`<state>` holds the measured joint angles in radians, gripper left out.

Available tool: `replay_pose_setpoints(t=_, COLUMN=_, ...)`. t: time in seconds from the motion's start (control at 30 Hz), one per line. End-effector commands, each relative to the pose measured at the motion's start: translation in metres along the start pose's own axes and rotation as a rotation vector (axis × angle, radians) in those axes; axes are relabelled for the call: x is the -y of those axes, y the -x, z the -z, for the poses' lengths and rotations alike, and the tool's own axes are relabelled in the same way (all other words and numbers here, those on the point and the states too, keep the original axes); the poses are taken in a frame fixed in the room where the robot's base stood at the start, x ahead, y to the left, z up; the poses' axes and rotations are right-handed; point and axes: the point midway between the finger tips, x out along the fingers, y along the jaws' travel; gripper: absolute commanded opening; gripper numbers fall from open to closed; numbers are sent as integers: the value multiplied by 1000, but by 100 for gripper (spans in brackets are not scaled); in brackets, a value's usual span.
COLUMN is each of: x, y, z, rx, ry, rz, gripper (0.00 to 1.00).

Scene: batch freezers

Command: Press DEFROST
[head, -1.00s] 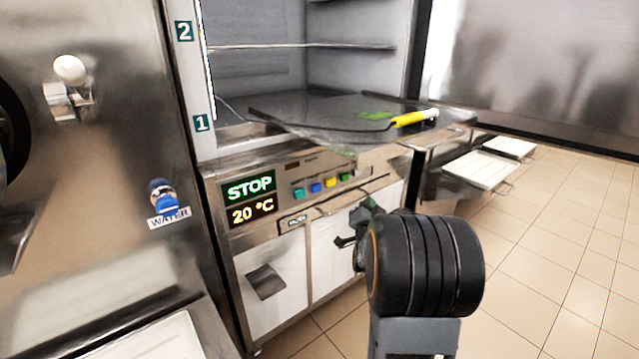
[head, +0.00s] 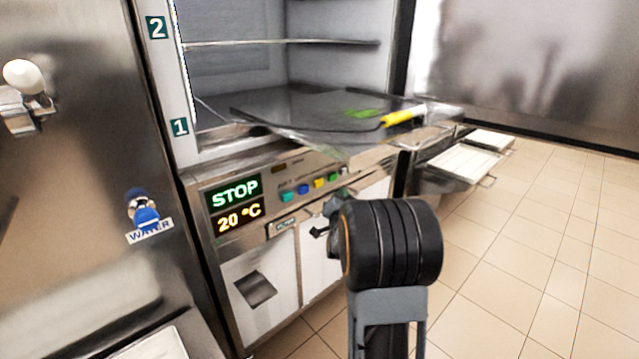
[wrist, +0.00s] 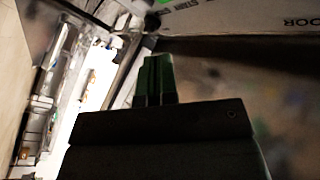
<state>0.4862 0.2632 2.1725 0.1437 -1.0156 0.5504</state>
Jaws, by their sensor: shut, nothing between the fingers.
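My gripper is mostly hidden behind my own wrist in the head view, just below and right of the buttons. In the wrist view my gripper (wrist: 155,62) shows green fingers shut together, with nothing between them. I see no contact with a button.
A tray (head: 290,110) with a yellow-handled tool (head: 403,116) juts out of the cabinet above the panel. White drawers (head: 262,275) lie below it. A machine with a blue WATER knob (head: 146,215) stands at left. Tiled floor (head: 500,270) is clear at right.

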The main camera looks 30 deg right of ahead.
Motion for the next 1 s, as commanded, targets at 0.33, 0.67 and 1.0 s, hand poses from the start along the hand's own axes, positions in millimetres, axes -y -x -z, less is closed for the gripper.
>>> replay_pose_setpoints(t=0.33, x=19, y=-28, z=-21, rx=-1, ry=0, rz=1, gripper=0)
replay_pose_setpoints(t=0.67, x=28, y=-40, z=-28, rx=-1, ry=1, rz=-1, gripper=0)
replay_pose_setpoints(t=1.0, x=28, y=-40, z=-28, rx=-1, ry=1, rz=-1, gripper=0)
